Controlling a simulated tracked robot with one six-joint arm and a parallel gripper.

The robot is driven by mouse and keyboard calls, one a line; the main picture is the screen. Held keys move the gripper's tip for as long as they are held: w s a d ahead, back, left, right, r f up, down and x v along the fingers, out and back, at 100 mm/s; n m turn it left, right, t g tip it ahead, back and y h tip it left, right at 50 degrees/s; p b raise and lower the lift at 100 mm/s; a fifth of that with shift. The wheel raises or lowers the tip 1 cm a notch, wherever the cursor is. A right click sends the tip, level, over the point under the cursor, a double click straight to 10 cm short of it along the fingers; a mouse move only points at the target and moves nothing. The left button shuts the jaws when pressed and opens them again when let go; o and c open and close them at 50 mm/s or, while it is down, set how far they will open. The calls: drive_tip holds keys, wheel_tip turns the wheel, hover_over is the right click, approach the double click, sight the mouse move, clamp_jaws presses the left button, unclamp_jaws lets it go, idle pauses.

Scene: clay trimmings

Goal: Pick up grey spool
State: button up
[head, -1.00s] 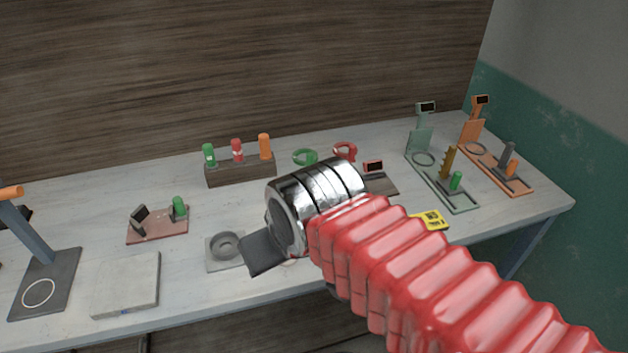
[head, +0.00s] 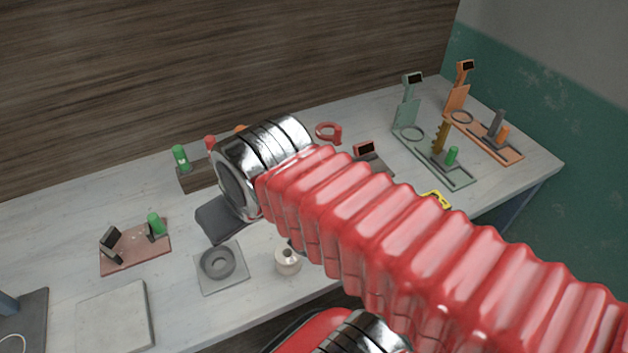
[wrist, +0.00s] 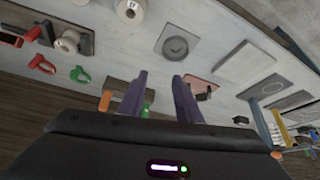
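A pale grey, off-white spool (head: 288,262) with a dark hole in its top stands upright near the table's front edge, right of a square plate with a dark grey ring (head: 218,262). It also shows at the top of the wrist view (wrist: 131,9). A second pale spool (wrist: 67,42) lies by a dark base at the wrist view's upper left; my arm hides that spot in the head view. My gripper (wrist: 160,76) is open, its two purple fingers apart with nothing between them. It is above the table, apart from both spools; in the head view its fingers are hidden.
A wooden block (head: 195,178) with coloured pegs stands at the back, partly behind my wrist. A pink plate (head: 135,250) with a green peg is at left, a pale slab (head: 115,315) in front. Green (head: 430,155) and orange (head: 485,135) stands are at right.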

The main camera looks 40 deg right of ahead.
drive_tip(key=o, duration=0.3)
drive_tip(key=shift+w+d+r, duration=0.1)
drive_tip(key=shift+w+d, duration=0.05)
drive_tip(key=shift+o, duration=0.9)
drive_tip(key=shift+w+d, duration=0.2)
drive_tip(key=shift+d, duration=0.1)
drive_tip(key=o, duration=0.5)
drive_tip(key=w+d+m, duration=0.1)
drive_tip(key=w+d, duration=0.1)
drive_tip(key=d, duration=0.1)
drive_tip(key=w+d+m+g, duration=0.1)
drive_tip(key=d, duration=0.3)
drive_tip(key=w+d+r+g+h, duration=0.1)
drive_tip(key=w+d, duration=0.1)
drive_tip(key=d, duration=0.1)
drive_tip(key=shift+w+d+r+m, duration=0.1)
drive_tip(key=shift+w+d+m, duration=0.05)
drive_tip(key=shift+w+m, duration=0.25)
drive_tip(key=shift+c, duration=0.2)
drive_tip(key=w+d+f+m+g, duration=0.2)
drive_tip(key=d, duration=1.3)
drive_tip(key=shift+f+m, duration=0.25)
drive_tip(key=shift+m, duration=0.05)
wheel_tip(320, 180, down, 8)
drive_tip(key=shift+w+d+f, duration=0.25)
drive_tip(key=shift+w, duration=0.2)
drive_tip(key=shift+f, duration=0.1)
